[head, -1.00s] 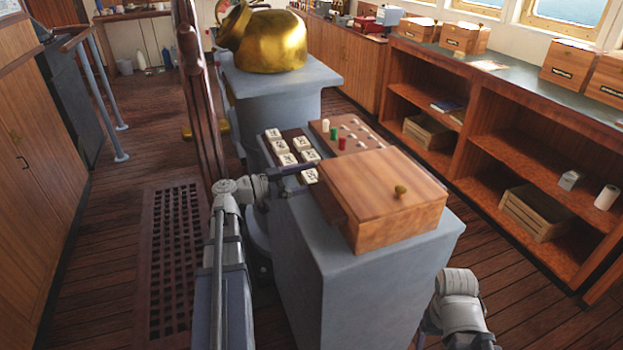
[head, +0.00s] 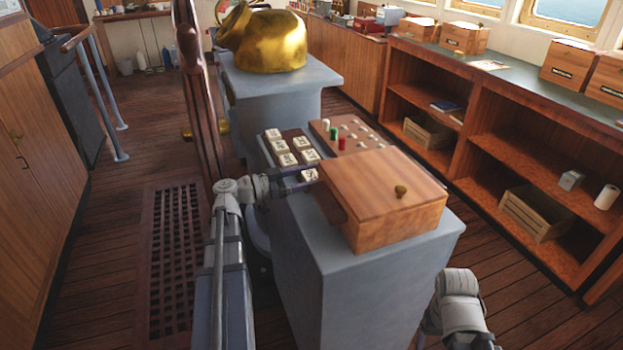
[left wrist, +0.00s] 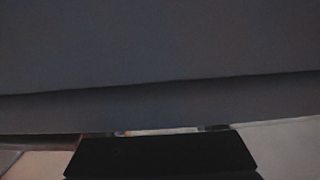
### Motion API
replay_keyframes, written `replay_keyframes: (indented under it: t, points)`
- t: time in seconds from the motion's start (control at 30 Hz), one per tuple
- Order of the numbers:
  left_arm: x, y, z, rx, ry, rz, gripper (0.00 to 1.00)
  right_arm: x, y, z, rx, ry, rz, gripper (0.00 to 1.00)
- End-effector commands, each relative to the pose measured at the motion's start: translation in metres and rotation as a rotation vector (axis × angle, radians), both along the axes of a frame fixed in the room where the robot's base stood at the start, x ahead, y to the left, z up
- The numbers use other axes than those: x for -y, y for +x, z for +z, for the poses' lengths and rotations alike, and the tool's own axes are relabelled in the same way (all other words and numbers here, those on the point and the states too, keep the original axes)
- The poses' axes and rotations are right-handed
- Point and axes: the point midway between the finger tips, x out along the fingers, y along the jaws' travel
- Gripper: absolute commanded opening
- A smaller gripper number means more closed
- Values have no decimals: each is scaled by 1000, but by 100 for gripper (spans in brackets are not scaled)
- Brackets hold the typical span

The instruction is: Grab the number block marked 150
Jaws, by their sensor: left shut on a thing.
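Several white number blocks with dark markings stand in a dark tray (head: 263,146) on the grey pedestal; one is the block (head: 280,146). The markings are too small to read, so I cannot tell which is 150. My left gripper (head: 310,179) reaches in low at the near end of the tray, beside the wooden box. It is shut on a white number block (head: 311,174), partly hidden by the fingers. In the left wrist view a dark grey surface fills most of the picture, with a black gripper part below. My right gripper is out of view.
The wooden box (head: 382,190) with a brass knob stands close to the right of my left gripper. Beyond it is a brown board (head: 363,136) with coloured pegs. A ship's wheel (head: 200,110) rises on the left. Shelves (head: 480,120) line the right side.

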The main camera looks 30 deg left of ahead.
Motion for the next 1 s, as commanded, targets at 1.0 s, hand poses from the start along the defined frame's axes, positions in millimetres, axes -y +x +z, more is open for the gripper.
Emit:
replay_keyframes:
  t: [1.0]
  points:
    - [0,0,57,0,0,0,16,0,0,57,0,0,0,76]
